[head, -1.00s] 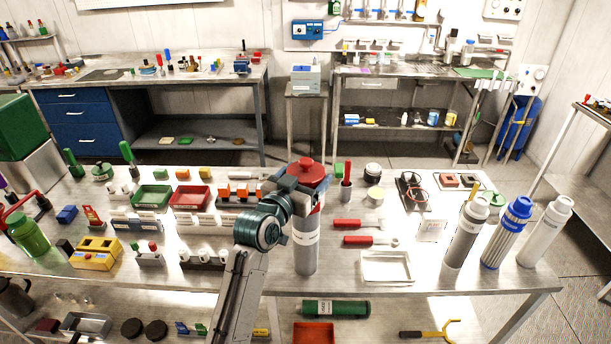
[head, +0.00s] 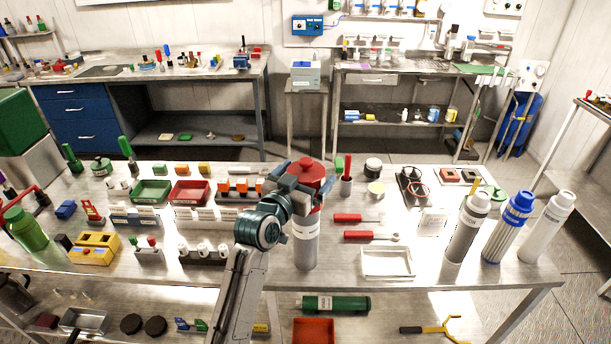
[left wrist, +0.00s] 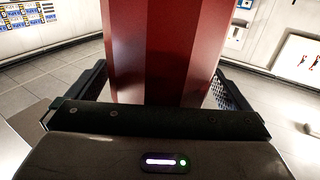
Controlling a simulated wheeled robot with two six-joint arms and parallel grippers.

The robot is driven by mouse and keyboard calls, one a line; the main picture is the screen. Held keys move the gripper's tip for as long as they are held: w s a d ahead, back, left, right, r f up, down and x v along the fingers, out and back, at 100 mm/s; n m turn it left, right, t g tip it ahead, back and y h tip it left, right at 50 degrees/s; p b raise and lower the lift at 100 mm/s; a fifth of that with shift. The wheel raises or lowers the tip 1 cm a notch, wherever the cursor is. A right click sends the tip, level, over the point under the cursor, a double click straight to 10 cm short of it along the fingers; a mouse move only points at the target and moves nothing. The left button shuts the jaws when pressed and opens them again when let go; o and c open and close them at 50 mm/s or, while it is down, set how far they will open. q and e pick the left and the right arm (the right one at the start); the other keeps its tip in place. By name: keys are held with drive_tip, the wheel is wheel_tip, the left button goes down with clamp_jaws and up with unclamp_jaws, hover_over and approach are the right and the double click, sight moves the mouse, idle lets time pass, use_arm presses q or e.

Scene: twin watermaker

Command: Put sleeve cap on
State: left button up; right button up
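A grey upright sleeve (head: 306,250) with a white label band stands near the front edge of the bench. A red cap (head: 307,170) with a knob on top is over the sleeve's top end. My left gripper (head: 303,182) is at the cap, with its fingers on either side. In the left wrist view the red cap (left wrist: 165,50) fills the space between the fingers, which appear to touch it. The gripper hides the joint between cap and sleeve, so I cannot tell whether the cap is seated. My right gripper is not in view.
Two red-handled tools (head: 365,236) and a white tray (head: 387,262) lie right of the sleeve. Several tall bottles, including a blue-capped one (head: 507,228), stand further right. Red (head: 190,193) and green (head: 151,192) trays and small blocks crowd the left.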

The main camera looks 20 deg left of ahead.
use_arm(q)
drive_tip(key=shift+s, duration=0.1)
drive_tip(key=shift+s+a+f, duration=0.1)
drive_tip(key=shift+s, duration=0.15)
drive_tip(key=s+a+b, duration=0.2)
drive_tip(key=s+b, duration=0.2)
drive_tip(key=s, duration=0.6)
